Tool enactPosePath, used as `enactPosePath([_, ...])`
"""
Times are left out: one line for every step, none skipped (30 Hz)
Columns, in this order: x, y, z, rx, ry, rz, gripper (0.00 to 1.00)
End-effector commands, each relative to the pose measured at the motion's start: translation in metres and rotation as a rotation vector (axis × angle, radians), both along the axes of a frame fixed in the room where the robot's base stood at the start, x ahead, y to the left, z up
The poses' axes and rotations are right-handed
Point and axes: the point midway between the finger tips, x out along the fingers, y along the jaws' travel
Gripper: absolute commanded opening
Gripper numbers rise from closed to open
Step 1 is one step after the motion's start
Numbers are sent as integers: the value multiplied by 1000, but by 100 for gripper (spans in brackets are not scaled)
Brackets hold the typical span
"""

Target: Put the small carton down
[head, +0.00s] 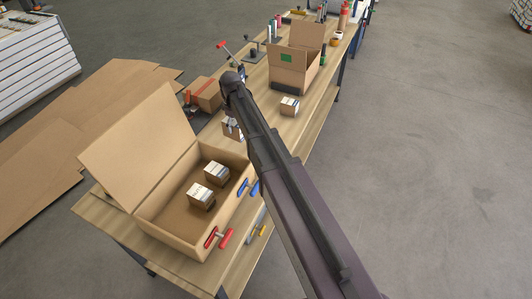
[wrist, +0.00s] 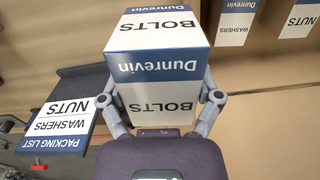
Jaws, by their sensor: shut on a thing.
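My gripper (wrist: 160,92) is shut on a small carton (wrist: 158,60) with white and blue faces marked BOLTS and Dunrevin. A finger sits on each side of it. In the head view the held carton (head: 231,132) shows partly beside the arm, near the far right corner of the large open box (head: 168,233); the arm hides the rest. Two other small cartons, one marked NUTS (wrist: 299,20) and one marked WASHERS (wrist: 236,22), stand inside that box. The wrist view does not show what is directly under the held carton.
A packing list (wrist: 62,122) lies at the left in the wrist view. Another small carton (head: 289,106) and an open box with a green label (head: 297,68) stand farther along the bench.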

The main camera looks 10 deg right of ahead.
Motion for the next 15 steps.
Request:
enactPosePath([1, -1, -2, 0, 0, 1, 21])
enactPosePath([2, -3, -3, 0, 0, 2, 21])
enactPosePath([3, -5, -5, 0, 0, 4, 21])
enactPosePath([4, -7, -7, 0, 0, 6, 21])
enactPosePath([5, -10, -9, 0, 0, 8, 21])
enactPosePath([8, -15, -13, 0, 0, 11, 21])
enactPosePath([10, -19, -16, 0, 0, 15, 21])
enactPosePath([12, -23, -20, 0, 0, 19, 21])
enactPosePath([15, -29, -25, 0, 0, 25, 21])
enactPosePath([17, -35, -28, 0, 0, 31, 21])
enactPosePath([19, -41, -33, 0, 0, 36, 21])
enactPosePath([23, -49, -38, 0, 0, 43, 21])
enactPosePath([25, -55, -42, 0, 0, 50, 21])
enactPosePath([28, -61, -46, 0, 0, 55, 21])
enactPosePath([31, -70, -52, 0, 0, 63, 21])
